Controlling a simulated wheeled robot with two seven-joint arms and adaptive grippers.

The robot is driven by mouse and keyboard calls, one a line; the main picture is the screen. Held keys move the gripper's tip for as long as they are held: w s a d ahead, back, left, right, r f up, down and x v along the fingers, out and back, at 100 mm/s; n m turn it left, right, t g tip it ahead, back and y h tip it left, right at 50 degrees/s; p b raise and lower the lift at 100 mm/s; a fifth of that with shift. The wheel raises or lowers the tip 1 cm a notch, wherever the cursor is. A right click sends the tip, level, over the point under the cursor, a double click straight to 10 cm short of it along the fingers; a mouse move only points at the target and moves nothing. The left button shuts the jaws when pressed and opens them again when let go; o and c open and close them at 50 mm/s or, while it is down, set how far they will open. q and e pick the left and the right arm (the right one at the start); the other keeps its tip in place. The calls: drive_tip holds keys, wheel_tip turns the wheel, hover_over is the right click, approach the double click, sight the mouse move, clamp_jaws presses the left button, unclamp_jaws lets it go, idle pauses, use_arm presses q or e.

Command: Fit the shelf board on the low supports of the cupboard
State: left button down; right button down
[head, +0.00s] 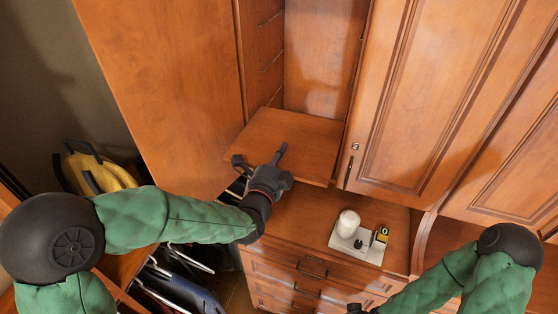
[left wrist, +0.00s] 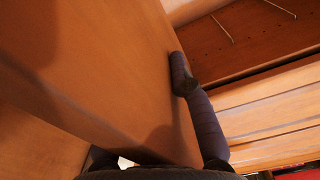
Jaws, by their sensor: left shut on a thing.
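The brown wooden shelf board (head: 298,137) is at the mouth of the open cupboard (head: 322,55), roughly level. My left gripper (head: 270,170) is shut on its front edge, with one dark finger lying on top. In the left wrist view the board (left wrist: 100,60) fills the left side and the finger (left wrist: 200,110) lies against it. Thin metal supports show on the cupboard's left wall, the low one (head: 274,96) just above the board's far left part. Whether the board touches any support is hidden. My right gripper (head: 357,309) barely shows at the bottom edge.
A closed cupboard door (head: 430,100) stands right of the opening; a wide wooden panel (head: 165,80) stands left. Below is a drawer unit (head: 310,270) whose top holds a white tray (head: 352,249) with a white jar and small items. Hanging clothes and a yellow bag (head: 98,172) are at left.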

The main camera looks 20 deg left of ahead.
use_arm(q)
approach(299, 122)
drive_tip(key=shift+w+a+f, duration=0.1)
drive_tip(key=shift+w+f, duration=0.2)
drive_tip(key=shift+w, duration=0.3)
drive_tip(key=shift+w+a+f, duration=0.1)
drive_tip(key=shift+w+f, duration=0.2)
drive_tip(key=shift+w, duration=0.3)
drive_tip(key=shift+b, duration=0.45)
idle(0.6)
drive_tip(key=shift+w+d+b, duration=0.1)
drive_tip(key=shift+w+b, duration=0.6)
drive_tip(key=shift+w, duration=1.65)
idle(0.6)
drive_tip(key=shift+w, duration=0.35)
drive_tip(key=shift+w+b, duration=0.5)
drive_tip(key=shift+w, duration=1.65)
